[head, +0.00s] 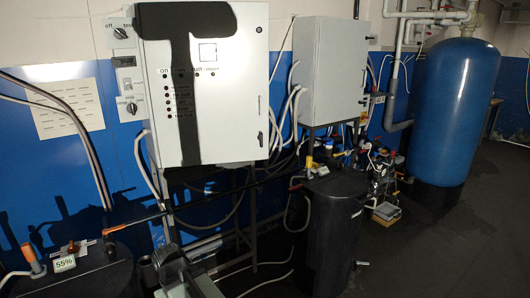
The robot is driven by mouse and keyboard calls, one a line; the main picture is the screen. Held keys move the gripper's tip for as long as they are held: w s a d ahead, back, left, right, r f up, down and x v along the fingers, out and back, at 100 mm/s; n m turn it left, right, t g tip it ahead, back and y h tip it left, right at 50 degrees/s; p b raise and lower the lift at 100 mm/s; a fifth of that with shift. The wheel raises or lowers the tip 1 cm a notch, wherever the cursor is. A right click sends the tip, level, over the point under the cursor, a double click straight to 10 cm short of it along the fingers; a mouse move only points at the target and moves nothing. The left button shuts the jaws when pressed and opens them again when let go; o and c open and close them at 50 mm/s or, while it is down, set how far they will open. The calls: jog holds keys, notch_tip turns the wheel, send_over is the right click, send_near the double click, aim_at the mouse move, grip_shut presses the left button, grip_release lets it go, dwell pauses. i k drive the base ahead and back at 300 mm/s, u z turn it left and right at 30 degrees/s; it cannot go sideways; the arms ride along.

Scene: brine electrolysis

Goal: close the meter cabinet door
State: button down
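A large white cabinet (228,110) with a small square window and rows of dark indicators hangs on the left of the wall. A second, plainer grey cabinet (335,65) hangs to its right, with a small dark lock on its front. I cannot tell which is the meter cabinet, nor whether either door is fully shut. A dark T-shaped shadow falls on the white cabinet. A grey part that looks like my gripper (185,272) shows at the bottom, below and in front of the white cabinet, apart from it. Its fingers cannot be made out.
A black round tank (85,278) with a 55% tag stands at lower left. A dark bin (335,232) stands below the grey cabinet. A tall blue tank (455,110) stands at right. Hoses hang beneath the cabinets. The floor at lower right (460,250) is clear.

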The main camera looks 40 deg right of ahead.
aim_at(204, 64)
jog(key=z, duration=0.1)
jog(key=i, duration=1)
jog(key=u, duration=0.1)
